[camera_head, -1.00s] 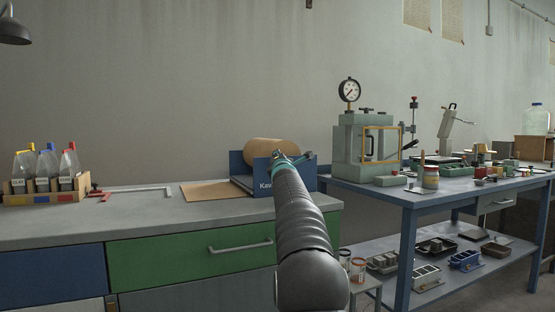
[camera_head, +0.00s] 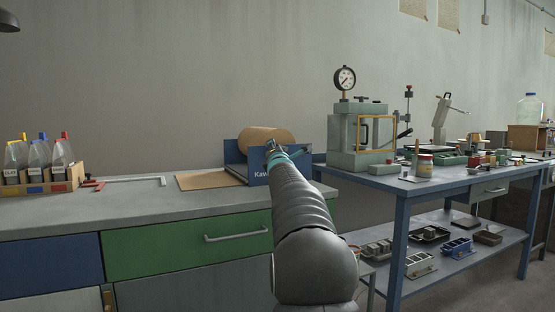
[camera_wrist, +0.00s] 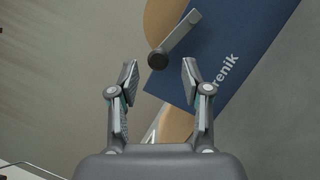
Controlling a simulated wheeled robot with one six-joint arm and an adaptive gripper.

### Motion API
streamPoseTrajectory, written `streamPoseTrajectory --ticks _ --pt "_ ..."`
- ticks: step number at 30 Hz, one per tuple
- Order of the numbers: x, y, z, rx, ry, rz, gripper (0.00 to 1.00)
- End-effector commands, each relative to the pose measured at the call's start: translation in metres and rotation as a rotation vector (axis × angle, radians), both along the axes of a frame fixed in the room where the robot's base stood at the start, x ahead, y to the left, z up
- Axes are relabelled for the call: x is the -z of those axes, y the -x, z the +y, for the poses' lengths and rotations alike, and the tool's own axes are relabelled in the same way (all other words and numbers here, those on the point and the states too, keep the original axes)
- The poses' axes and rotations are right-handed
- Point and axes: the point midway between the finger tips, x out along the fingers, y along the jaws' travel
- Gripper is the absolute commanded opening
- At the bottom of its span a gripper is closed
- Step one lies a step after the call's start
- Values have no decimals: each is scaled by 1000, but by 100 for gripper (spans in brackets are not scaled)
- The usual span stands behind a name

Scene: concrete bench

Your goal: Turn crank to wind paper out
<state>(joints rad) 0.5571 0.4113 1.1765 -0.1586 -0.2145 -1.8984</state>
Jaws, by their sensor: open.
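The paper dispenser has blue side panels (camera_head: 261,178) with white lettering and a brown paper roll (camera_head: 262,134) between them. It stands on the grey bench top, with brown paper (camera_head: 204,180) lying flat to its left. In the wrist view the crank (camera_wrist: 181,36) is a grey arm on the blue panel, tilted, with a round black knob (camera_wrist: 157,61) at its lower end. My gripper (camera_wrist: 160,65) is open and empty, with the knob appearing between its fingertips; whether it is level with them in depth I cannot tell. In the head view my gripper (camera_head: 274,147) partly hides the crank side.
A wooden holder (camera_head: 40,188) with several bottles stands at the left of the bench. A red and grey clamp (camera_head: 135,181) lies beside it. To the right, a blue table (camera_head: 400,188) carries a green press with a gauge (camera_head: 345,78) and several small items.

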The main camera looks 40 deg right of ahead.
Motion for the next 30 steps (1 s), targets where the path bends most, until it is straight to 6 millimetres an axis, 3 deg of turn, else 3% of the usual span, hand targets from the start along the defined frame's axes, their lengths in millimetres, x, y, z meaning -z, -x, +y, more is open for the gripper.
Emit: streamPoseTrajectory --ticks 15,30 --pt "13 57 32 1 -1 -1 48" --pt "15 63 35 1 -1 0 48"
